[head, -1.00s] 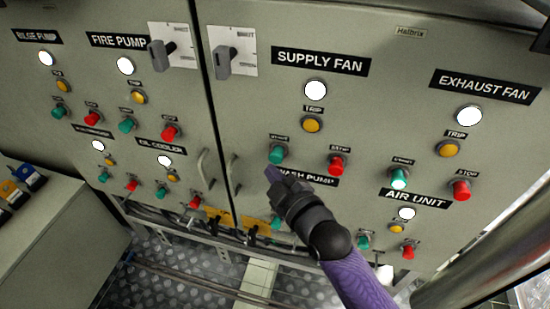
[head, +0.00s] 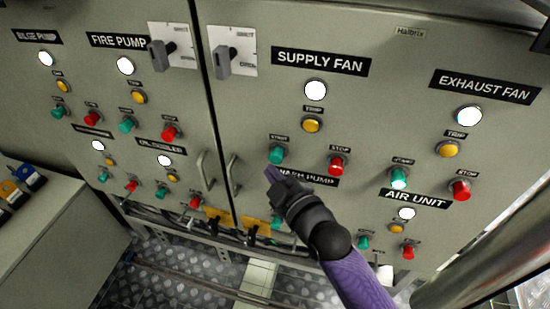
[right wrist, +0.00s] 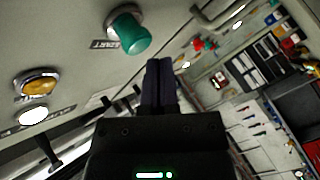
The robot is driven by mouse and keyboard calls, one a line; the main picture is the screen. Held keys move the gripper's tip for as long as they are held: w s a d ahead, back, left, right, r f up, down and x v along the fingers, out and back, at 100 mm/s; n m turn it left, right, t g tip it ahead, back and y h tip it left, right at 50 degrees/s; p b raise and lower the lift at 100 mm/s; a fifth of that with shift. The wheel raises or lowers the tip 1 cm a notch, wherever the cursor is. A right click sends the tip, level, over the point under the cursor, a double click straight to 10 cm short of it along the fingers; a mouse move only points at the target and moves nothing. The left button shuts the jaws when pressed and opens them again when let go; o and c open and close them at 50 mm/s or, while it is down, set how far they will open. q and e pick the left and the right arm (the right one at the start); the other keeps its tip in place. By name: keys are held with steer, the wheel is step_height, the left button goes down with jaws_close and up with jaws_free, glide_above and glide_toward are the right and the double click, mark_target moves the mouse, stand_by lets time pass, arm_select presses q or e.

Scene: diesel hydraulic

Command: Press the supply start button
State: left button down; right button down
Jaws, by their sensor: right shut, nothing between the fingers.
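The supply fan start button (head: 276,154) is a green push button below and left of the yellow trip button (head: 311,125), under the black SUPPLY FAN label (head: 320,61). In the right wrist view a green button marked START (right wrist: 130,32) stands up and left of my fingertips. My right gripper (head: 271,174) is shut and empty. Its tip is just below the green button in the head view, apart from it in the right wrist view, where the shut fingers (right wrist: 158,68) point toward the panel. My left gripper is not in view.
A red stop button (head: 337,167) sits right of the start button. The WASH PUMP label (head: 318,181) is partly behind my gripper. Cabinet door handles (head: 233,175) stick out at the left. The exhaust fan controls (head: 447,149) are farther right.

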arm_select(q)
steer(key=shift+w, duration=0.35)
arm_select(e)
steer(key=shift+w+d, duration=0.1)
steer(key=shift+w, duration=0.3)
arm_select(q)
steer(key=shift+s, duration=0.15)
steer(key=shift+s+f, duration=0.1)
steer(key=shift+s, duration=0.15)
arm_select(e)
steer(key=shift+w+d, duration=0.1)
steer(key=shift+w, duration=0.05)
